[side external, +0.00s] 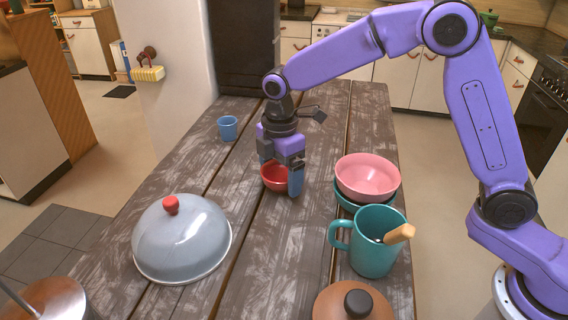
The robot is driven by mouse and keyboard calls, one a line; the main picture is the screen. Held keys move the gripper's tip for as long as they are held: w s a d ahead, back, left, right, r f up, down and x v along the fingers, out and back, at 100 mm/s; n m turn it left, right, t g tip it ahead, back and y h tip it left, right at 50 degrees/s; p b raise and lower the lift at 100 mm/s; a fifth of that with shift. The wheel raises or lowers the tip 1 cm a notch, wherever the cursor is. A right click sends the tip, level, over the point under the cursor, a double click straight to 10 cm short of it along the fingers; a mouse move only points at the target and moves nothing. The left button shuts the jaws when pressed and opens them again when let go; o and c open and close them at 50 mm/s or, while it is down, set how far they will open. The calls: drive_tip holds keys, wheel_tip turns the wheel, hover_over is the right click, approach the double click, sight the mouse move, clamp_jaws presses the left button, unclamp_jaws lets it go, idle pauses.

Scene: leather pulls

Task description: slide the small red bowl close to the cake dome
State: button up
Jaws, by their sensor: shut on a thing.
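The small red bowl (273,181) stands upright on the wooden table, near the middle of the side view. My gripper (281,178) points down over it and is shut on the bowl, with a blue finger in front of its right side. The fingers and palm hide part of the bowl's rim and inside. The cake dome (181,240) is a grey-blue cover with a red knob, on the table at the lower left. A clear stretch of wood lies between the bowl and the dome.
A pink bowl (367,176) sits in a teal bowl (345,197) just right of my gripper. A teal mug (375,244) with a wooden-handled tool stands in front of them. A brown lid (352,304) is at the front edge. A blue cup (228,128) stands behind left.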

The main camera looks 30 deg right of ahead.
drive_tip(key=shift+s+a, duration=0.85)
drive_tip(key=shift+a, duration=0.1)
drive_tip(key=o, duration=0.9)
drive_tip(key=shift+c, duration=0.2)
wheel_tip(320, 180, up, 17)
drive_tip(key=shift+r, duration=0.2)
drive_tip(key=shift+d, duration=0.1)
